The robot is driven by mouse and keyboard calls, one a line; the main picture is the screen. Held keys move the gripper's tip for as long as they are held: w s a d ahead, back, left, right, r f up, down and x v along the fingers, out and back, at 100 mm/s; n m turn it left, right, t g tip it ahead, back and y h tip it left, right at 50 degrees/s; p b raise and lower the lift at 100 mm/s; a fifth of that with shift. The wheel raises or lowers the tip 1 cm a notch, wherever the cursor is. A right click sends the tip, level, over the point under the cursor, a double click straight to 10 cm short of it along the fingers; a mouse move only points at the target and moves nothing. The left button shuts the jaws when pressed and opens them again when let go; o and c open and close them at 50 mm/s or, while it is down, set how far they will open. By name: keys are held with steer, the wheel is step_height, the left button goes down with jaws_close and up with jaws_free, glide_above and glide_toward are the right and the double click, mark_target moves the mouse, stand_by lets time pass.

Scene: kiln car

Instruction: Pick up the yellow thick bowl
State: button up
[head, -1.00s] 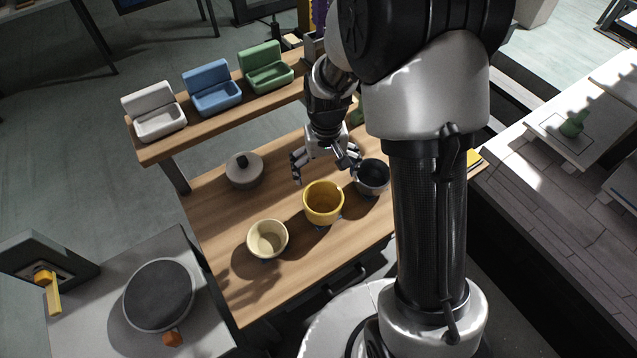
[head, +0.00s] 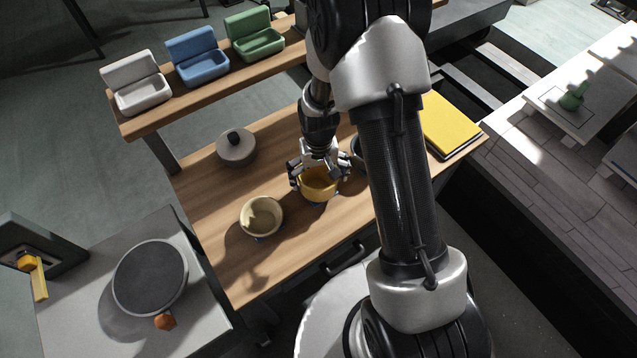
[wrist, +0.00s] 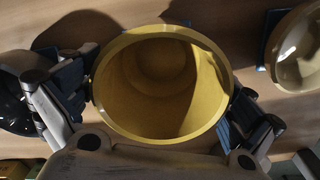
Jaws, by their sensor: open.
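The yellow thick bowl (head: 318,186) stands upright on the wooden table, partly hidden by my gripper in the head view. In the wrist view the yellow thick bowl (wrist: 160,85) is seen from above, empty, with a thick rim. My gripper (head: 318,174) is open over it, with fingers on opposite sides of the bowl. In the wrist view my gripper (wrist: 160,105) has one finger pad close to the left wall and the other close to the right wall. I cannot tell whether either touches.
A cream bowl (head: 261,215) stands just left of the yellow one. A dark bowl (head: 357,152) is mostly hidden behind my arm. A grey lidded pot (head: 236,148) is further back. White, blue and green open boxes (head: 198,62) line the shelf. A yellow book (head: 450,125) lies at right.

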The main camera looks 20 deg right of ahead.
mark_target(318, 183)
step_height(318, 183, down, 3)
steer(key=shift+a+f+b, duration=0.1)
steer(key=shift+b, duration=0.25)
steer(key=c, duration=1.2)
